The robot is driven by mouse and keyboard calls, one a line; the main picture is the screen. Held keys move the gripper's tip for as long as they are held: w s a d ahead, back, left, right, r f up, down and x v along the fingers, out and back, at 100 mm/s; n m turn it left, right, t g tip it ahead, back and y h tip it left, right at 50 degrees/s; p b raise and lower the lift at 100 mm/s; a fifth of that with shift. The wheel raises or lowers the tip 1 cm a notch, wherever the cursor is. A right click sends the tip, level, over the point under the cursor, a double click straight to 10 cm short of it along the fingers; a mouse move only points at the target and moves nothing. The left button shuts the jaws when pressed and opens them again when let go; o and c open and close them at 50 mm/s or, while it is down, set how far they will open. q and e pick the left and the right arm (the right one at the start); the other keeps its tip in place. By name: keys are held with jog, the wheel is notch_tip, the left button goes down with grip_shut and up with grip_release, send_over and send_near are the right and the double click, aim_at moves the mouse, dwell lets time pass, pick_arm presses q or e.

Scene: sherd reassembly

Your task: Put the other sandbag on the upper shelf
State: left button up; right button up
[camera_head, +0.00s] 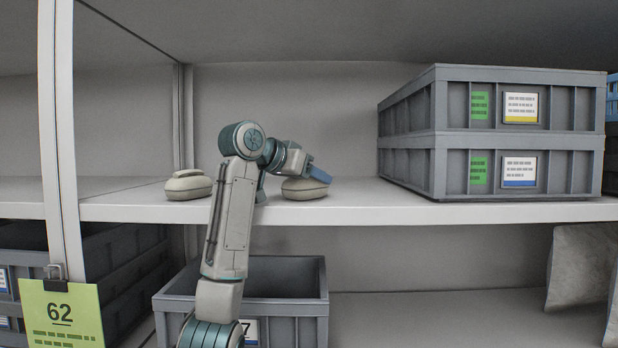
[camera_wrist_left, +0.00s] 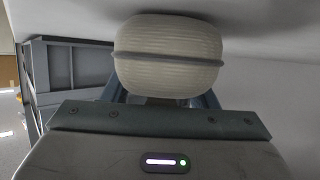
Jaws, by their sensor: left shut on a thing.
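One beige sandbag (camera_head: 188,186) lies on the left part of the upper shelf (camera_head: 390,210). A second beige sandbag (camera_head: 303,190) is at the same shelf, to the right of my arm. My left gripper (camera_head: 318,174) is shut on this second sandbag. The sandbag also shows in the left wrist view (camera_wrist_left: 168,55), between the gripper's fingers (camera_wrist_left: 165,98), with a dark band across it. It appears at the shelf surface; I cannot tell whether its underside touches. My arm hides part of the shelf's front edge. My right gripper is not in view.
Two stacked grey crates (camera_head: 500,135) with labels stand on the upper shelf at the right. An open grey crate (camera_head: 290,282) stands below the shelf. A white upright (camera_head: 58,130) with a green 62 sign (camera_head: 62,312) is at the left. Shelf space between the sandbags is free.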

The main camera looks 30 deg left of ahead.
pick_arm(q)
jog(key=shift+f, duration=0.1)
jog(key=shift+s, duration=0.2)
jog(key=shift+s+d+r, duration=0.1)
jog(key=shift+s+r, duration=0.05)
jog(key=shift+r, duration=0.05)
jog(key=shift+s, duration=0.1)
jog(key=o, duration=1)
jog(key=shift+f, duration=0.1)
jog(key=o, duration=0.3)
jog(key=shift+o, duration=0.2)
jog(key=shift+r, duration=0.2)
jog(key=b+v, duration=0.3)
jog(key=shift+s+f, duration=0.2)
jog(key=shift+s, duration=0.1)
jog(key=b+v, duration=0.3)
jog(key=v, duration=0.4)
jog(key=shift+s+r, duration=0.25)
jog(key=shift+s, duration=0.05)
jog(key=shift+s+a+r+b, duration=0.2)
jog(key=shift+s+b, duration=0.1)
jog(key=shift+b, duration=0.05)
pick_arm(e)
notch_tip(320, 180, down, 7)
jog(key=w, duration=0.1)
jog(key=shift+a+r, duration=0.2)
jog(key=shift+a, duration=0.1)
